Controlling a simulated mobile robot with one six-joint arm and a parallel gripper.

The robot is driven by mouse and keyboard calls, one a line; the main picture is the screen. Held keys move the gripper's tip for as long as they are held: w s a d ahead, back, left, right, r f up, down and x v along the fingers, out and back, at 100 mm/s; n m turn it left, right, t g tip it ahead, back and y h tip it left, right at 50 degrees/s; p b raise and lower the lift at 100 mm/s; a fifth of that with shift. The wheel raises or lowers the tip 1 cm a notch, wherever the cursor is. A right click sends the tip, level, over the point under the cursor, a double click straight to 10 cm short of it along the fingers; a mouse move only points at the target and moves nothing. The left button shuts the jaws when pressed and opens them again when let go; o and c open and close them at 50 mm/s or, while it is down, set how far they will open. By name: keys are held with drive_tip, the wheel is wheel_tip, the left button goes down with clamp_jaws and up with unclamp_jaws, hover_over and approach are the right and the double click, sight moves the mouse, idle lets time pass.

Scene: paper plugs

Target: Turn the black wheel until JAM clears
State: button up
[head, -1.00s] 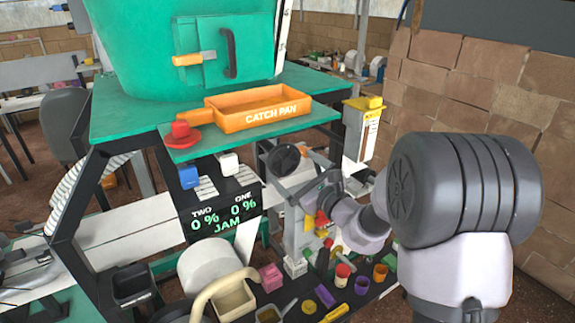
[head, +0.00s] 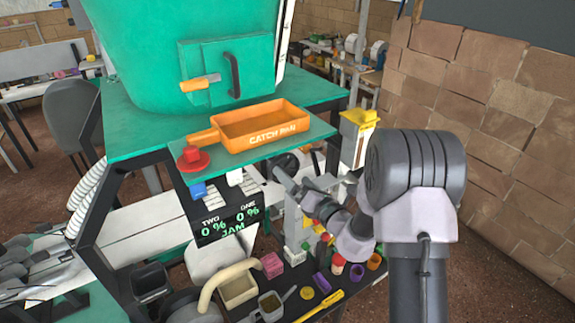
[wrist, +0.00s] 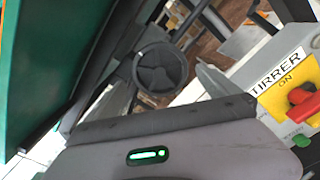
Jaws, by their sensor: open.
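The black wheel (head: 287,164) is under the right end of the green shelf in the head view, partly hidden by the shelf edge. In the wrist view the spoked wheel (wrist: 160,68) shows whole, beyond my gripper's body. My gripper (head: 289,181) is open, just below and in front of the wheel; I see nothing between its jaws. Whether it touches the wheel is unclear.
An orange catch pan (head: 262,124) and a red button (head: 193,158) are on the green shelf above. Cups and bins crowd the bench below.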

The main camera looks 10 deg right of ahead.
sight(286, 170)
drive_tip(key=shift+p+x, duration=0.65)
drive_tip(key=shift+x, duration=1.35)
drive_tip(key=c, duration=1.2)
